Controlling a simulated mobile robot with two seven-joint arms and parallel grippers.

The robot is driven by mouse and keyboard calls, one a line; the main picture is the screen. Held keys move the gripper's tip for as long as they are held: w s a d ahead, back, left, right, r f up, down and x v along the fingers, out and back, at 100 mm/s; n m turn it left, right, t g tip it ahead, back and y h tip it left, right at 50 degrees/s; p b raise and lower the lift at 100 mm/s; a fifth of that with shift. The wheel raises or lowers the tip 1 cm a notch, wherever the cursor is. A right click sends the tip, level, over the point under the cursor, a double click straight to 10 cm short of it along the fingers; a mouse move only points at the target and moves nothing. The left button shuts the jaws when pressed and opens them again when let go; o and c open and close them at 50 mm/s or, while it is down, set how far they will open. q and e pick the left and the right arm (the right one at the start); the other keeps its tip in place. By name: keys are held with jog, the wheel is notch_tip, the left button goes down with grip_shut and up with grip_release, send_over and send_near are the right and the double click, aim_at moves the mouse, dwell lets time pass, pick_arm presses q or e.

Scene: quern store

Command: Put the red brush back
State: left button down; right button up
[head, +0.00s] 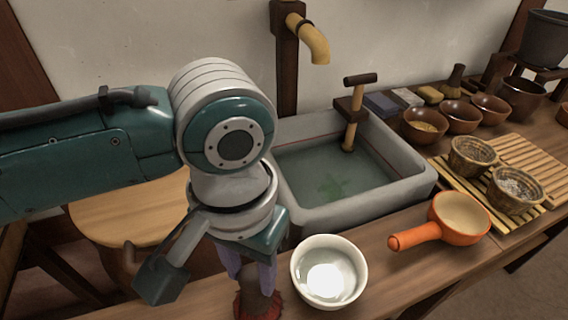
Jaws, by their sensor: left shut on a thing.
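My left gripper (252,278) points down at the lower middle of the head view, just left of a white bowl. It is shut on the red brush (259,308), whose red lower part shows below the fingers at the picture's bottom edge. The fingers and wrist hide much of the brush. I cannot tell whether it touches the counter. My right gripper is not in view.
The white bowl (329,272) and an orange pan (459,220) stand on the front counter. Behind is a stone sink (405,192) with water and a tap (308,40). Slatted racks with baskets, brown bowls and a small upright brush (454,80) fill the right side.

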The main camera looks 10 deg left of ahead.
pick_arm(q)
jog(key=shift+c, duration=2.2)
grip_release()
jog(key=shift+f, duration=0.1)
notch_tip(320, 180, up, 12)
jog(key=p, duration=0.3)
jog(key=s+d+f+m+t+h, duration=0.1)
jog(key=s+d+f+h, duration=0.15)
jog(key=s, duration=0.25)
jog(key=s+a+t+y, duration=0.1)
jog(key=s+a, duration=0.2)
jog(key=a, duration=0.3)
jog(key=s+a+n+t+y, duration=0.1)
jog(key=s+a, duration=0.3)
jog(key=a, duration=0.1)
jog(key=shift+a+t, duration=0.3)
jog(key=shift+a, duration=0.1)
jog(key=shift+r, duration=0.1)
notch_tip(320, 180, up, 46)
jog(key=p, duration=4.6)
